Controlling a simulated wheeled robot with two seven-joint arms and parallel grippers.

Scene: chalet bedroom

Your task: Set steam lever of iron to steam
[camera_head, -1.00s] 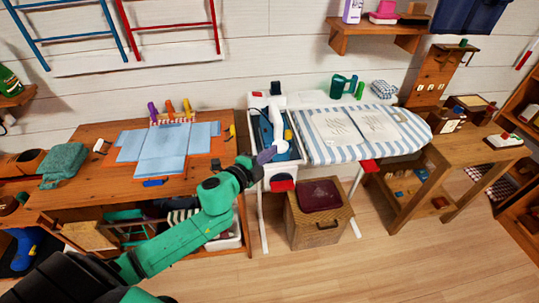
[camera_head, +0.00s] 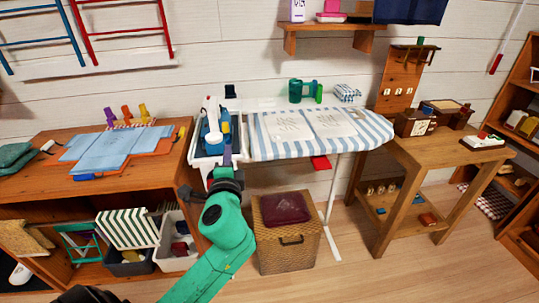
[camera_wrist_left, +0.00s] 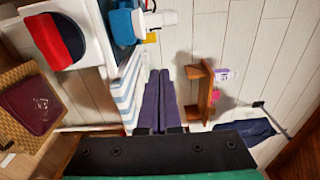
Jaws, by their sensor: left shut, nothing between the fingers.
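The iron (camera_head: 211,117), white and blue, stands in the white tray-like rest (camera_head: 207,148) at the left end of the ironing board. Part of a blue and white body, which looks like the iron (camera_wrist_left: 122,22), shows at the top of the left wrist view. Its steam lever is too small to make out. My left gripper (camera_head: 227,155) is shut and empty, just in front of the rest and overlapping the iron's lower part in the head view. Its purple fingers (camera_wrist_left: 159,100) lie together in the left wrist view, apart from the iron. My right gripper is not in view.
The striped ironing board (camera_head: 365,130) extends right of the iron. A wicker basket (camera_head: 268,240) stands below it. A wooden table (camera_head: 165,150) with folded blue cloth is at left, another table (camera_head: 435,150) at right. A wall shelf (camera_head: 330,28) hangs above.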

